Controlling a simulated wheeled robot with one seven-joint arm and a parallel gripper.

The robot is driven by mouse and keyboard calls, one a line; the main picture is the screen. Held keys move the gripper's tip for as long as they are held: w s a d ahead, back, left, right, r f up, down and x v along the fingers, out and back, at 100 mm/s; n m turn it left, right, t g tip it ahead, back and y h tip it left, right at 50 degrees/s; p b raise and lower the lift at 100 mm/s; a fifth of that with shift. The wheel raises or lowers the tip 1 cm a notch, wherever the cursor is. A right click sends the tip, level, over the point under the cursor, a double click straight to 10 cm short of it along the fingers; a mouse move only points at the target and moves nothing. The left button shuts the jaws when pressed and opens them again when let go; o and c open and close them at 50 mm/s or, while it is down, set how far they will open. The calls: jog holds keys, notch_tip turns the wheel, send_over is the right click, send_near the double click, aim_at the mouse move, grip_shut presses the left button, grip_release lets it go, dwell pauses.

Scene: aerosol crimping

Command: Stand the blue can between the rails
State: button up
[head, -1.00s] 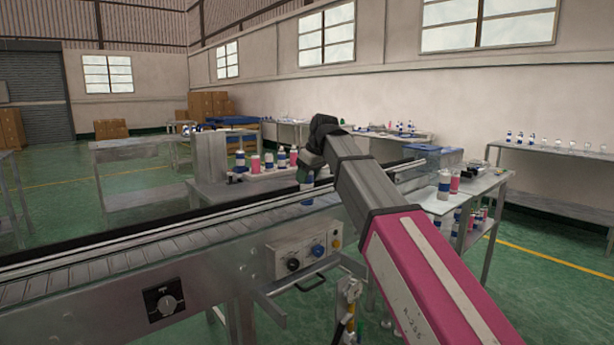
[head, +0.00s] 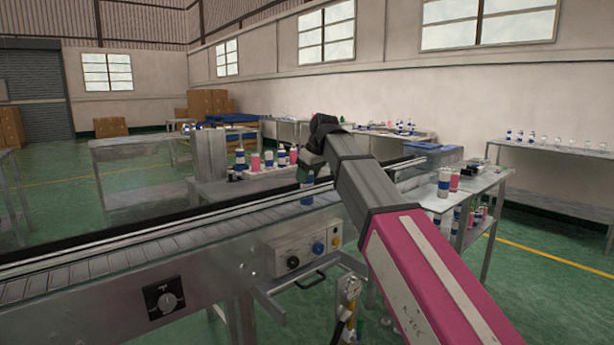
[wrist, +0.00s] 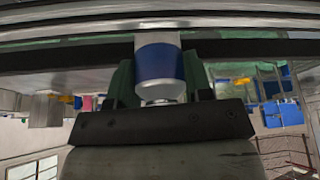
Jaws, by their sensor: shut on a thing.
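The blue can (head: 307,190) is upright over the conveyor in the head view, between the black far rail (head: 95,240) and the silver near rail (head: 215,212). My gripper (head: 308,171) is shut on it from above, partly hidden by my arm. In the wrist view, which looks upside down, the can (wrist: 159,60) shows a blue band and pale ends between the green fingers of my gripper (wrist: 158,80). Its lower end is close to the rails at the top of that view. I cannot tell if it touches the belt.
The slatted belt (head: 75,273) is clear at the left. Pink and blue-white cans (head: 268,160) stand behind the conveyor. A side table (head: 475,192) at right holds more cans. A control box (head: 303,249) is on the conveyor's near side.

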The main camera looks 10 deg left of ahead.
jog(key=shift+f, duration=0.2)
dwell(0.3)
jog(key=o, duration=1.2)
jog(key=v, duration=1)
jog(key=shift+s+d+r, duration=0.15)
jog(key=shift+d+r, duration=0.05)
jog(key=shift+r, duration=0.15)
